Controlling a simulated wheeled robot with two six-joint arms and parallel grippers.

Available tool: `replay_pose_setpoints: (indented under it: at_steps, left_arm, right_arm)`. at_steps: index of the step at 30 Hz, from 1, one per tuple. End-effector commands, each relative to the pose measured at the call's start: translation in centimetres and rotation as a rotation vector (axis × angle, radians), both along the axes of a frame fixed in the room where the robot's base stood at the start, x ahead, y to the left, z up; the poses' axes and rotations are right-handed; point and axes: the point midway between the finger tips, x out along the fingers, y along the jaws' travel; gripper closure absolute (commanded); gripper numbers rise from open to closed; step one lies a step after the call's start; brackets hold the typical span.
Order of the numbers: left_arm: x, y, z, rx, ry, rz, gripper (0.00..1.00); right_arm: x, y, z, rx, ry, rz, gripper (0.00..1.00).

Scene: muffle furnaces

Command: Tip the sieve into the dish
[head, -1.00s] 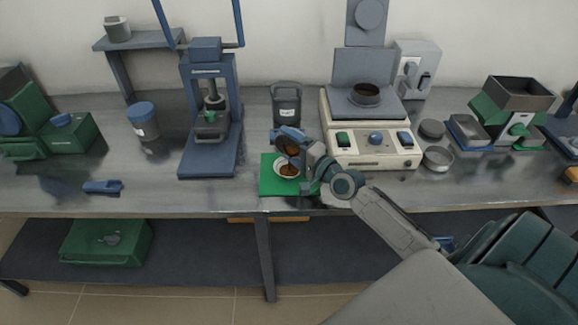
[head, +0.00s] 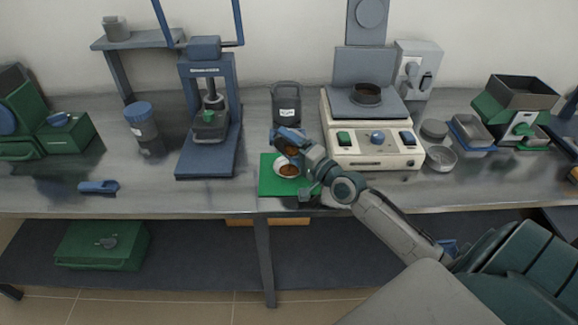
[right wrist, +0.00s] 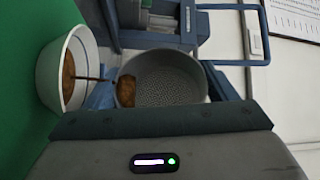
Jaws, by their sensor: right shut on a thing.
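My right gripper (head: 296,142) is shut on the sieve and holds it tilted just above the dish. The sieve (right wrist: 165,80) shows in the right wrist view as a grey round pan with a mesh floor. Brown material is gathered at its lower side, and a thin brown stream runs from there to the dish. The dish (right wrist: 52,68) is a white bowl with brown material inside. In the head view the dish (head: 279,173) stands on a green mat (head: 270,188), partly hidden by my gripper and the sieve. My left gripper is not in view.
A cream machine (head: 371,148) with a dark round sieve on its top plate stands right of the mat. A dark labelled container (head: 287,103) stands behind it. A blue press (head: 207,155) stands left. The front left of the bench is mostly clear.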

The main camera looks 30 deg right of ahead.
Motion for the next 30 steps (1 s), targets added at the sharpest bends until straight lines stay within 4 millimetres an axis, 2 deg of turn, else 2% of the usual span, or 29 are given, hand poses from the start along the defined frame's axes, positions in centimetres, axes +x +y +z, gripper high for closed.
replay_pose_setpoints:
  at_steps: [15, 25, 30]
  left_arm:
    - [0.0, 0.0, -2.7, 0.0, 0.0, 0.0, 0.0]
    - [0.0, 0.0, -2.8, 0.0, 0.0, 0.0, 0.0]
    - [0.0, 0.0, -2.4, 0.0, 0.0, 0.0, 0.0]
  right_arm:
    - [-0.3, 0.4, -0.3, -0.094, -0.07, -0.001, 0.63]
    - [-0.3, 0.4, -0.1, -0.106, -0.078, 0.0, 0.63]
    - [-1.2, -0.2, -0.1, -0.106, -0.076, 0.001, 0.63]
